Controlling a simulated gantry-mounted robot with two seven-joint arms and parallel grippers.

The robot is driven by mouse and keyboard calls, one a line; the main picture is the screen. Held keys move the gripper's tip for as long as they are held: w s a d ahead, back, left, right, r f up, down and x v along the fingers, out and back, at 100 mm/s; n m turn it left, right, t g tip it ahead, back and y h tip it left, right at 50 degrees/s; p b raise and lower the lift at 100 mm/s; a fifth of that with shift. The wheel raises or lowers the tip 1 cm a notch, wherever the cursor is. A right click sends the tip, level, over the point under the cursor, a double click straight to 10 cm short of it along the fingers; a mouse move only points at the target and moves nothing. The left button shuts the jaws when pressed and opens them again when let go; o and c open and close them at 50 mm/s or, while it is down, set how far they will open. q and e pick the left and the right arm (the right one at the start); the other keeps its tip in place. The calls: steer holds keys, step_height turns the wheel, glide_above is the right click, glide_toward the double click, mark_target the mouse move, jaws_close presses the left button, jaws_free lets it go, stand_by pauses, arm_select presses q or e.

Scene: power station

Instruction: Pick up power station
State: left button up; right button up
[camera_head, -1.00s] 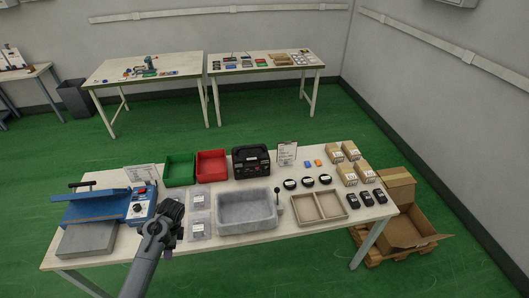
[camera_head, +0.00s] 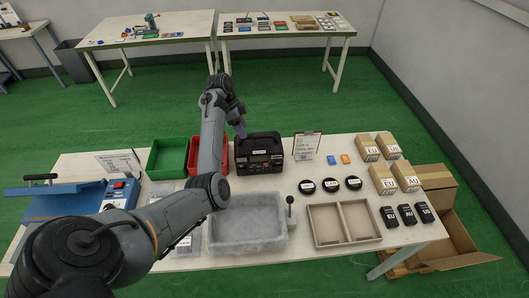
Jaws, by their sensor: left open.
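The power station (camera_head: 262,155) is a black box with a handle on top. It stands upright at the back of the near table, between the red bin and a sign stand. My left gripper (camera_head: 241,131) is open, at the upper left of the power station and close to its handle. I cannot tell whether the fingers touch it. My left arm crosses the table from the lower left and covers part of the red bin. My right gripper is not in view.
A green bin (camera_head: 168,158) and the partly hidden red bin (camera_head: 224,157) stand left of the power station. The sign stand (camera_head: 306,146) is close on its right. A grey tray (camera_head: 288,245) lies in front, with a wooden divided tray (camera_head: 343,240) beside it. Cardboard boxes (camera_head: 408,177) stand at the right.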

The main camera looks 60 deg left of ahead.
mark_target(257, 135)
arm_select(q)
steer(key=shift+w+d+r+t+b, duration=0.1)
steer(key=shift+w+r+t+b, duration=0.15)
steer(key=shift+w+r+b, duration=0.25)
steer(key=shift+w+d+r+t+b, duration=0.15)
steer(key=shift+w+r+t, duration=0.15)
steer(key=shift+w, duration=0.35)
steer(key=shift+w+a+f, duration=0.15)
steer(key=shift+w, duration=0.15)
steer(key=x, duration=0.3)
steer(key=shift+f, duration=0.1)
steer(key=shift+w+f, duration=0.3)
steer(key=shift+f, duration=0.3)
steer(key=x, duration=0.4)
steer(key=shift+w+a+b, duration=0.1)
steer(key=shift+w+b, duration=0.1)
steer(key=shift+b, duration=0.15)
steer(key=shift+w+f, duration=0.1)
steer(key=shift+f, duration=0.2)
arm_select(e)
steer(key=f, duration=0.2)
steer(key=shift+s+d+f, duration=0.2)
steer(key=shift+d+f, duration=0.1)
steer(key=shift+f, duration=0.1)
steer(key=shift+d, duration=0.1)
arm_select(q)
steer(key=shift+f, duration=0.25)
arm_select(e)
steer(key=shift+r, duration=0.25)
